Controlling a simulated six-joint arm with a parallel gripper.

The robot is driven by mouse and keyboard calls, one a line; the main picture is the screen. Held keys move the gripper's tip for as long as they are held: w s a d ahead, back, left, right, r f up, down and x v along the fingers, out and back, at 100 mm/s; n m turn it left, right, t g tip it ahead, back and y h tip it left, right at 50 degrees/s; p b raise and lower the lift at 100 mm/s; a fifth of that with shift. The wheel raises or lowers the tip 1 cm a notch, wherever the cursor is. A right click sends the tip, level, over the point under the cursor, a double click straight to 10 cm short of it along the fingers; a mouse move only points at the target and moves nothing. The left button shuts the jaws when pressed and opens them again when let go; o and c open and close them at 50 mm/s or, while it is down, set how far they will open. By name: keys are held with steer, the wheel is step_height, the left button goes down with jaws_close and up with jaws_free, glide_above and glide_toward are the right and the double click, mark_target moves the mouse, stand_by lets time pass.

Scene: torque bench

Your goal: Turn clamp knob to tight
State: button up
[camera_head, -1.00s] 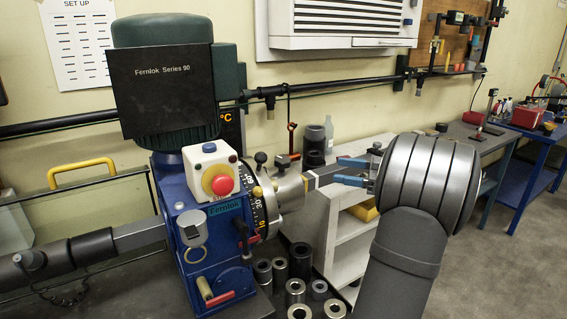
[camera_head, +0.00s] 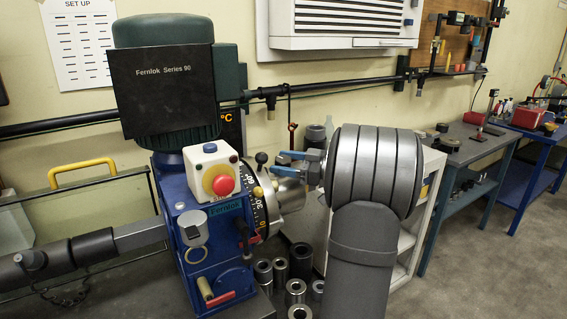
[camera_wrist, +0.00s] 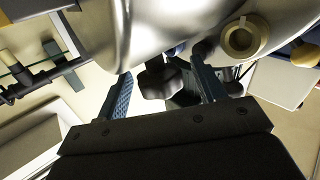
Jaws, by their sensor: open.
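The clamp knob, black and lobed, shows in the wrist view (camera_wrist: 160,82) below the shiny silver housing. My gripper (camera_wrist: 163,85) is open, with one finger on each side of the knob. A gap shows between the knob and the left finger; contact on the right side is unclear. In the head view my gripper (camera_head: 279,163), with blue fingers, is at the silver cylinder (camera_head: 291,197) right of the numbered dial (camera_head: 259,206). There the fingers hide the knob. The blue machine (camera_head: 215,250) carries the dial.
A red stop button (camera_head: 222,185) on a white box sits left of the dial, with a black ball knob (camera_head: 261,158) nearby. Several metal sockets (camera_head: 296,290) stand below. In the wrist view a brass-ringed part (camera_wrist: 243,38) is close to the right finger.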

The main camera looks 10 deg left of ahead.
steer(key=shift+a, duration=0.3)
steer(key=c, duration=1)
steer(key=shift+o, duration=0.2)
steer(key=shift+s+m+t+h, duration=0.1)
steer(key=shift+m+t+h, duration=0.2)
steer(key=shift+m+t, duration=1.45)
steer(key=shift+m+t+h, duration=0.5)
steer(key=shift+m+t, duration=0.35)
steer(key=shift+t, duration=1)
steer(key=o, duration=1)
steer(key=shift+c, duration=0.2)
